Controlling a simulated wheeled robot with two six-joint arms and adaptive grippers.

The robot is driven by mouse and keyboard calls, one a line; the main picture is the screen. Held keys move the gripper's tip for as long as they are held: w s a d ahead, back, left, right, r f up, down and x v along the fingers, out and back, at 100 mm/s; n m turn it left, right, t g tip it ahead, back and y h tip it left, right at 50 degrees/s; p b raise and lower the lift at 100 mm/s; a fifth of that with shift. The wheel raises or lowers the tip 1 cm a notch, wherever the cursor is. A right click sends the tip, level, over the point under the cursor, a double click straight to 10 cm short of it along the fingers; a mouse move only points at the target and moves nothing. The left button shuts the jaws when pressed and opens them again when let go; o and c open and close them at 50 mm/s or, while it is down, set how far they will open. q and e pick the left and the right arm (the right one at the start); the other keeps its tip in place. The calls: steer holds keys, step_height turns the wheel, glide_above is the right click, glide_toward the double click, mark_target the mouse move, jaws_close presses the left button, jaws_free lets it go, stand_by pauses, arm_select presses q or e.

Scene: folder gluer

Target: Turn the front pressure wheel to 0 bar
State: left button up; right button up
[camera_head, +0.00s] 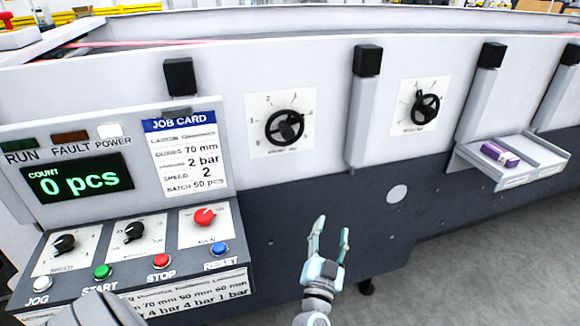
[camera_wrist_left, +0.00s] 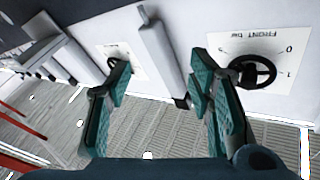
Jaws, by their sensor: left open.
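The front pressure wheel (camera_head: 285,127) is a black handwheel on a white scale plate, left of a post on the machine's light panel. Numbers ring it; its exact setting is too small to tell. In the left wrist view, the front wheel (camera_wrist_left: 252,72) is at the right, under an upside-down "FRONT bar" label, with 0 and 1 readable. My left gripper (camera_head: 333,228) is open and empty, below and right of this wheel in the head view, apart from it. Its fingers (camera_wrist_left: 160,82) stand spread in the left wrist view. My right gripper is not seen.
A second black wheel (camera_head: 425,108) is right of the post (camera_head: 365,105).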

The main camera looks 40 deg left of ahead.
arm_select(q)
steer(key=s+a+r+n+g+y, duration=0.1)
steer(key=a+r+n+y, duration=0.25)
steer(key=r+y, duration=0.35)
steer(key=n+g+y+b, duration=0.1)
steer(key=n+g+y, duration=0.1)
steer(key=n+g, duration=0.2)
glide_toward(289, 137)
steer(key=x, duration=0.9)
steer(key=shift+w+a, duration=0.1)
steer(key=shift+a, duration=0.05)
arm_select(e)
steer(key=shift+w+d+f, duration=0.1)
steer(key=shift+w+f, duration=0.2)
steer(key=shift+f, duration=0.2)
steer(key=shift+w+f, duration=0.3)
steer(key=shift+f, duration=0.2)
arm_select(q)
steer(key=c, duration=0.9)
jaws_close()
